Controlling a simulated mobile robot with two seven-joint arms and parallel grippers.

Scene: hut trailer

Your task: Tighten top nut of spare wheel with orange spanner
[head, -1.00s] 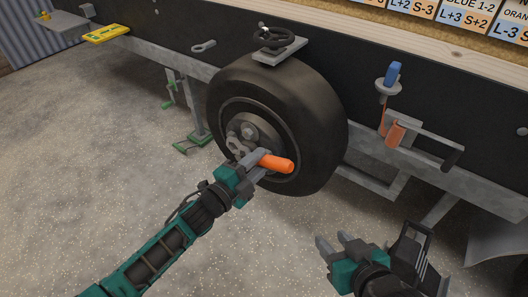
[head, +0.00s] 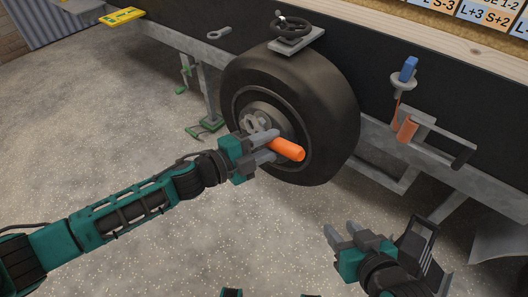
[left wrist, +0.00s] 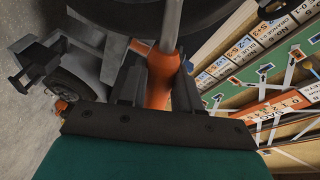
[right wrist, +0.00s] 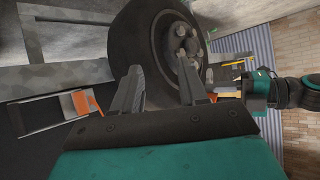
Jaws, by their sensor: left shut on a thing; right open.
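The spare wheel (head: 340,115) is a black tyre with a grey hub, mounted upright below the dark trailer side. My left gripper (head: 264,147) is shut on the orange handle of the spanner (head: 287,149) in front of the hub. The spanner's grey head (head: 256,121) is at the upper left of the hub; whether it sits on the top nut I cannot tell. The left wrist view shows the handle (left wrist: 161,72) between the fingers. My right gripper (head: 342,232) is open and empty, low at right. Hub nuts show in the right wrist view (right wrist: 181,42).
A grey plate with a black handwheel (head: 292,30) is above the tyre. A grey spanner (head: 219,33) and a yellow tool (head: 121,15) lie left of it. A blue-handled tool (head: 409,68) and an orange-handled part (head: 408,129) are at right. The floor below is clear.

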